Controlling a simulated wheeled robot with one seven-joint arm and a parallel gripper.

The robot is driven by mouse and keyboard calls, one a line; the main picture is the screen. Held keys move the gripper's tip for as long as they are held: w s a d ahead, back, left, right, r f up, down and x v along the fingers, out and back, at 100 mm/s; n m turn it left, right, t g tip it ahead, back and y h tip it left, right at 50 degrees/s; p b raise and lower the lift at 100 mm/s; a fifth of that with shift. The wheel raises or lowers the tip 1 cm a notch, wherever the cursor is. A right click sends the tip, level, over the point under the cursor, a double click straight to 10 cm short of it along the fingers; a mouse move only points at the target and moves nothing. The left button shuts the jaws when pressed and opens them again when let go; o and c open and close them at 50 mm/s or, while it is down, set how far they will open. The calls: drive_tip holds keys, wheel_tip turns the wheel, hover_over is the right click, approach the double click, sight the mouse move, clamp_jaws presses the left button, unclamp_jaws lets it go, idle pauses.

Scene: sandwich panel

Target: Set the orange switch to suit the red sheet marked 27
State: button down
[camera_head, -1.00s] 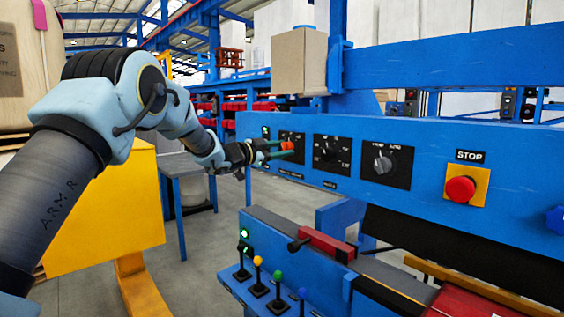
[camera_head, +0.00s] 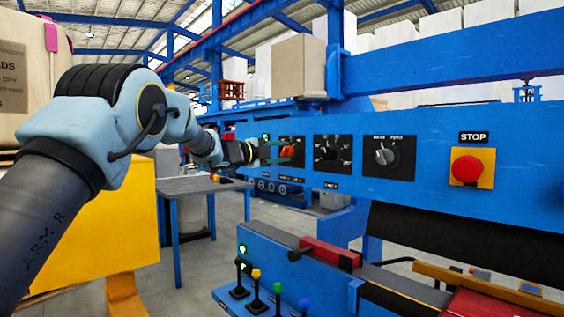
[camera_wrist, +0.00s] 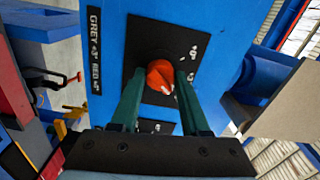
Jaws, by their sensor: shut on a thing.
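The orange switch (camera_wrist: 160,77) is a round knob on a black plate (camera_wrist: 150,35) on the blue panel. A pale pointer mark shows on it, and white dial marks, too blurred to read surely, lie around it. My gripper (camera_wrist: 160,88) has its two green fingers on either side of the knob, shut on it. In the head view the orange switch (camera_head: 287,151) shows between the fingertips of my gripper (camera_head: 283,151). A label (camera_wrist: 95,50) beside the plate appears to name GREY and RED with numbers. A red sheet-like surface (camera_head: 480,304) lies at lower right; no 27 is readable.
Several coloured levers (camera_head: 257,292) stand below. A cardboard box (camera_head: 298,65) sits above the panel.

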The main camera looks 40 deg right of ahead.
drive_tip(key=shift+f+m+b, duration=0.15)
drive_tip(key=shift+m+b, duration=0.3)
drive_tip(key=shift+m, duration=0.15)
drive_tip(key=shift+c, duration=2)
unclamp_jaws()
drive_tip(key=shift+a, duration=0.1)
drive_tip(key=a+b, duration=0.2)
drive_tip(key=a, duration=0.8)
drive_tip(key=shift+w+a, duration=0.3)
